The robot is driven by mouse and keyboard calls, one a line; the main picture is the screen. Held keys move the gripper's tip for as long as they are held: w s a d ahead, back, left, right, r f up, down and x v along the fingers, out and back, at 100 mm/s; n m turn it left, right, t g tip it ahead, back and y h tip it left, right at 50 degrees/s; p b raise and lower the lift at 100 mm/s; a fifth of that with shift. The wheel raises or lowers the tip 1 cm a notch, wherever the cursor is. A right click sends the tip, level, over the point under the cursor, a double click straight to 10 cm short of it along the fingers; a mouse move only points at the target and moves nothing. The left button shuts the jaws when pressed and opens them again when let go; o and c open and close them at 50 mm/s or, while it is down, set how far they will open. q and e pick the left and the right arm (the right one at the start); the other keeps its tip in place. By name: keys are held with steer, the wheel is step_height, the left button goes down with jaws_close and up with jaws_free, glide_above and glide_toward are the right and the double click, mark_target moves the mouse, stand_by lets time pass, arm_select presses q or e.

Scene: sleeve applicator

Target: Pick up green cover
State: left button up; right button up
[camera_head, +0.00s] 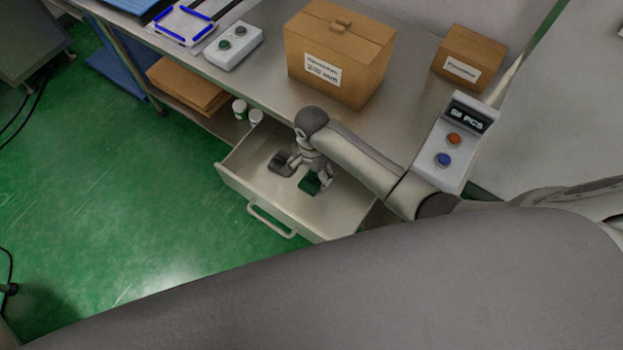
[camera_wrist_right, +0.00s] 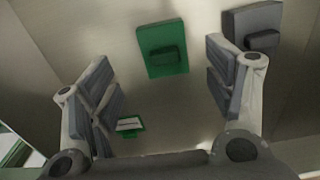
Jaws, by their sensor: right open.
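The green cover (camera_wrist_right: 176,34) is a flat green plate with a raised block on it, lying on the floor of the open drawer (camera_head: 335,215). In the head view the green cover (camera_head: 309,186) is partly hidden by my right gripper (camera_head: 307,174), which points down into the drawer. In the wrist view my right gripper (camera_wrist_right: 165,88) is open and empty. The green cover lies beyond the gap between its fingers, apart from them. My left gripper is not in view.
A dark grey cover (camera_wrist_right: 238,22) lies beside the green one, near the right finger. A small green piece with a white label (camera_wrist_right: 130,124) is near the left finger. Drawer walls surround them. A cardboard box (camera_head: 330,55) and button box (camera_head: 450,145) stand on the table above.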

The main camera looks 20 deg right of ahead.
mark_target(311, 180)
steer(key=shift+w+a+f, duration=0.1)
steer(key=shift+f, duration=0.5)
step_height(311, 180, down, 4)
steer(key=shift+f, duration=0.1)
steer(key=shift+w+f, duration=0.1)
steer(key=c, duration=1.1)
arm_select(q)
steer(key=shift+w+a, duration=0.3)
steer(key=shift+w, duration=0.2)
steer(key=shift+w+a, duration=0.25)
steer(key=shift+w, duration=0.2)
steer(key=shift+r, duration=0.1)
